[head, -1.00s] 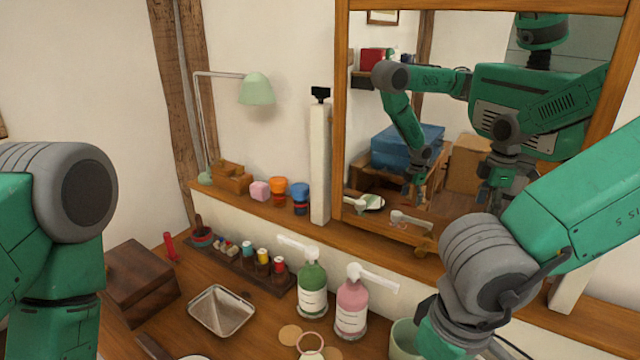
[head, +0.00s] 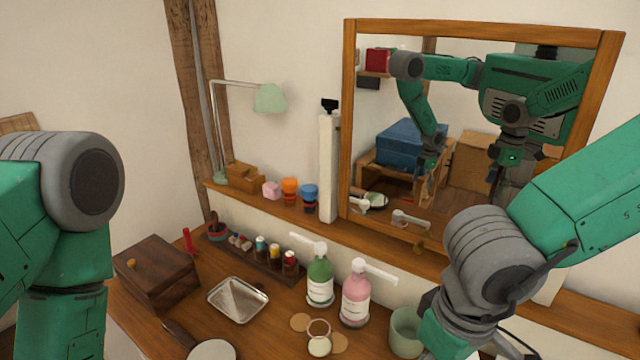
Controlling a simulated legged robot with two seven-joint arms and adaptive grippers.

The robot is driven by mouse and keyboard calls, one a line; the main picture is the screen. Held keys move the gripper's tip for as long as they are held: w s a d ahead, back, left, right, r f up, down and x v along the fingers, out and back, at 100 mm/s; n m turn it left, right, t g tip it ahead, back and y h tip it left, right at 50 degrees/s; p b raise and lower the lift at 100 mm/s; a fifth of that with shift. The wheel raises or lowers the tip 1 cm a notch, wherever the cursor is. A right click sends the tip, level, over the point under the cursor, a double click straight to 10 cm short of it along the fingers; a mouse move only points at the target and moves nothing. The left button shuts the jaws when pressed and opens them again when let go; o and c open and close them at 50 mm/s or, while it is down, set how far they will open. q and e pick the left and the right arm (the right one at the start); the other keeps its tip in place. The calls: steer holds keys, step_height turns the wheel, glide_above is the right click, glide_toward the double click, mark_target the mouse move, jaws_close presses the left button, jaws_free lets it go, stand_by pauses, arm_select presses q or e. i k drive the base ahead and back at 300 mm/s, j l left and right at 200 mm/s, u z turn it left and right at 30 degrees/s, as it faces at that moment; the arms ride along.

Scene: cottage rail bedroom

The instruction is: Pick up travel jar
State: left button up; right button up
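No thing in view is clearly marked as the travel jar. Small round containers that could be it are one with an orange cap (head: 289,191) and one with a blue cap (head: 309,197), side by side on the wall ledge, and a small round pot with a pale top (head: 319,340) on the desk at the bottom edge. My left arm stands at the left and my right arm reaches down at the right.
The desk holds a dark wooden box (head: 157,273), metal tray (head: 238,299), spool rack (head: 262,262), green pump bottle (head: 319,281), pink pump bottle (head: 356,296), pale green cup (head: 405,333) and hand mirror (head: 211,350). A lamp (head: 270,98) stands on the ledge.

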mark_target(319, 333)
steer(key=k+j, duration=0.1)
steer(key=k, duration=0.3)
steer(key=k+j, duration=0.15)
steer(key=k, duration=0.25)
